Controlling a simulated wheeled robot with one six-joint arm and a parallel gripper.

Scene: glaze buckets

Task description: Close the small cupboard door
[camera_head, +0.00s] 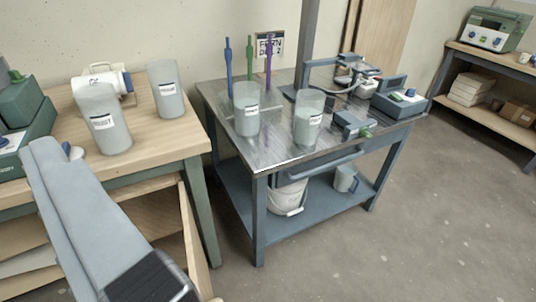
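A light wooden panel (194,240), which looks like the small cupboard door, stands swung out under the right end of the left workbench (150,150). It is seen nearly edge-on, its lower end runs out of the frame, and no handle shows. Left of it, the open space under the bench shows wooden boards (95,238). A grey link of my own arm with a black section crosses the lower left and hides part of this opening. My gripper's fingers are not visible, so nothing shows it touching the door.
Labelled cups (104,120) and a white device stand on the left bench. A blue-grey metal cart (260,217) to the right holds cups, tools and, below, a white bucket (288,197). A narrow floor gap separates bench and cart. Open floor (430,220) lies at right.

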